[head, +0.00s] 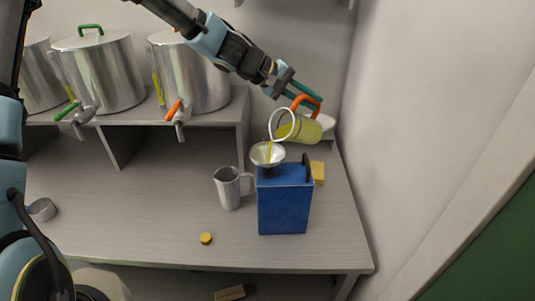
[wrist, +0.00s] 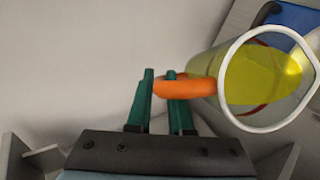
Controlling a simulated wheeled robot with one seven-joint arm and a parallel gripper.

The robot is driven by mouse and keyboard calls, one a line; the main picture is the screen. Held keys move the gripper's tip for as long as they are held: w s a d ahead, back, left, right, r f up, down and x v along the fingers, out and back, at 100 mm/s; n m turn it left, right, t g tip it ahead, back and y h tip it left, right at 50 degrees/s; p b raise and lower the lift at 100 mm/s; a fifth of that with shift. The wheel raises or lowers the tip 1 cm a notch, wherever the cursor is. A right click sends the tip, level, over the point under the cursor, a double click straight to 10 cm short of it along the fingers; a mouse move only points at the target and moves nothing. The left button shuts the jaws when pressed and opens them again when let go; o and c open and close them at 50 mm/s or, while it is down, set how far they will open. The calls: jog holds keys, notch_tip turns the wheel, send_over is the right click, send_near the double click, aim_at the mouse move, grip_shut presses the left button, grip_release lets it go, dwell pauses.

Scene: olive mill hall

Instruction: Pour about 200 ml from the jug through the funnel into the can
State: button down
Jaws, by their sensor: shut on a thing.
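My gripper (head: 297,91) is shut on the orange handle (head: 307,101) of a clear jug (head: 305,130) with a white rim. The jug is tilted on its side above the can, mouth to the left, with yellow-green liquid in it. A thin yellow stream runs from its rim down into the pale funnel (head: 261,156). The funnel sits on the top of the blue can (head: 283,205), which stands upright on the bench. In the wrist view, the green fingers (wrist: 160,100) hold the orange handle (wrist: 190,88), and yellow liquid (wrist: 262,78) lies inside the jug. The can's inside is hidden.
A metal pitcher (head: 228,189) stands just left of the can. A yellow cap (head: 206,239) lies in front, and a yellow block (head: 318,171) is behind the can. Steel vats with taps (head: 190,80) stand on a shelf. A wall is close on the right.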

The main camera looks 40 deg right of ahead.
jog(key=shift+a+r+b, duration=0.1)
jog(key=shift+r+b, duration=0.2)
jog(key=shift+b, duration=0.45)
jog(key=shift+r, duration=0.1)
jog(key=p, duration=0.2)
jog(key=shift+r+p, duration=0.2)
jog(key=shift+p, duration=0.1)
jog(key=y+p, duration=0.1)
jog(key=p, duration=0.2)
jog(key=shift+s+d+f+p, duration=0.1)
jog(key=shift+d+f+p, duration=0.25)
jog(key=shift+d, duration=0.05)
jog(key=p, duration=0.3)
jog(key=r+y+p, duration=0.1)
jog(key=p, duration=0.3)
jog(key=shift+d, duration=0.25)
jog(key=shift+f+n+t+y, duration=0.3)
jog(key=shift+f+y, duration=0.1)
jog(key=shift+f, duration=0.1)
jog(key=shift+d, duration=0.1)
jog(key=shift+d, duration=0.1)
